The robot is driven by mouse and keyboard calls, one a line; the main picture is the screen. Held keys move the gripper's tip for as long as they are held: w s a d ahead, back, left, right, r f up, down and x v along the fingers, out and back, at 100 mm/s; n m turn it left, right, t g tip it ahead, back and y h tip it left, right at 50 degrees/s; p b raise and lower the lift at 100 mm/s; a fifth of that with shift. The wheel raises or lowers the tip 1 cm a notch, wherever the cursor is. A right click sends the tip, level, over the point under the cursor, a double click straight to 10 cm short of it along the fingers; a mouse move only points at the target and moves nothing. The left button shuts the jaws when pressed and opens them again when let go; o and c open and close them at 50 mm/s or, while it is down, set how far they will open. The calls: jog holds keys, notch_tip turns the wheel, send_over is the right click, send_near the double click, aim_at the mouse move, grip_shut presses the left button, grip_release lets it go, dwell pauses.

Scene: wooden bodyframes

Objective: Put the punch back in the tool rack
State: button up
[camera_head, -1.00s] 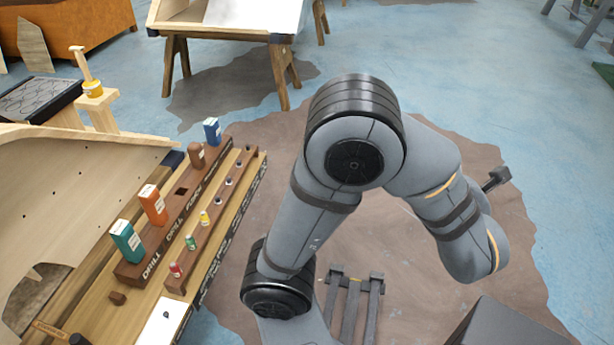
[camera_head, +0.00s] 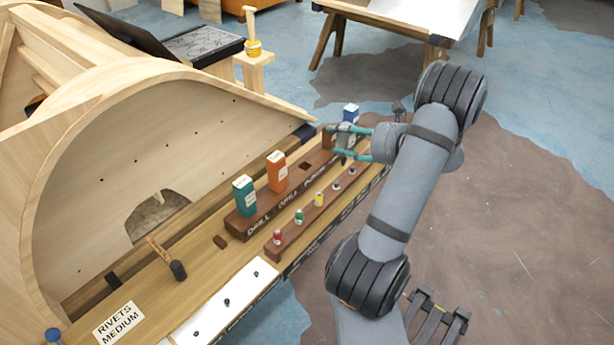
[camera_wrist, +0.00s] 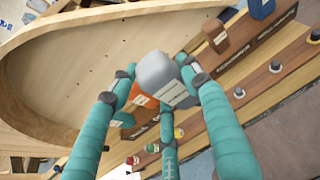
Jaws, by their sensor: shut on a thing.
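The punch, a grey block-shaped tool with a pale label (camera_wrist: 165,80), is between the teal fingers of my gripper (camera_head: 352,144). My gripper is shut on it and holds it above the far part of the dark wooden tool rack (camera_head: 245,227). In the head view the punch (camera_head: 344,137) is small and partly covered by the fingers. The rack has an empty square slot (camera_head: 305,167), to the left of the gripper. The punch's lower end is hidden.
A brown tool (camera_wrist: 226,36) and a blue tool (camera_head: 350,114) stand at the rack's far end, close to my gripper. A strip of small colored-capped pieces (camera_head: 319,200) runs along the front. A curved wooden frame (camera_head: 120,130) rises behind. A hammer (camera_head: 176,266) lies at left.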

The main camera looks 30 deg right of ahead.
jog(key=w+a+f+p, duration=0.1)
jog(key=w+a+f, duration=0.2)
jog(key=w+f, duration=0.2)
jog(key=w+a+f+y+p, duration=0.1)
jog(key=w+a+f, duration=0.2)
jog(key=w+f, duration=0.3)
jog(key=shift+w+f+n, duration=0.15)
jog(key=shift+w+n, duration=0.15)
jog(key=shift+w, duration=0.4)
jog(key=shift+f, duration=0.45)
jog(key=o, duration=1.4)
jog(key=shift+r, duration=0.1)
